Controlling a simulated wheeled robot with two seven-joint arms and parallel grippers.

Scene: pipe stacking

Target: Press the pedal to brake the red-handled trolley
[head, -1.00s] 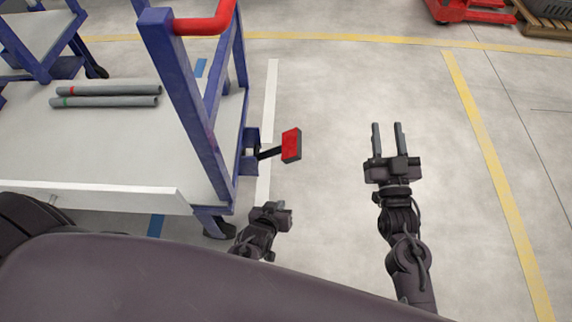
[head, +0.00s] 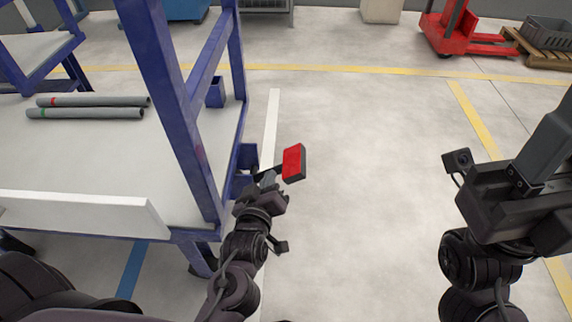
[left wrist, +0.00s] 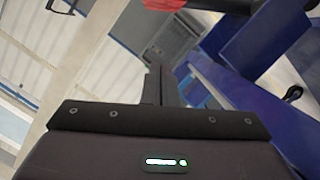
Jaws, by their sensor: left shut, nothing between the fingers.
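The trolley has a blue frame (head: 170,100) and a pale deck (head: 70,160) at the left of the head view; its red handle is out of that view. The red pedal (head: 293,162) sticks out from its right side on a dark lever, above the floor. My left gripper (head: 268,178) is shut and empty, its tips close to the lever just left of the red pad. Contact cannot be told. In the left wrist view its fingers (left wrist: 160,85) point toward a red part at the top edge, probably the pedal. My right gripper (head: 545,145) is at the right, its fingertips cut off.
Two grey pipes (head: 90,106) lie on the deck. A red pallet jack (head: 465,35) and a crate on a pallet (head: 548,32) stand far right. The floor right of the pedal is clear. A blue trolley post stands close to my left arm.

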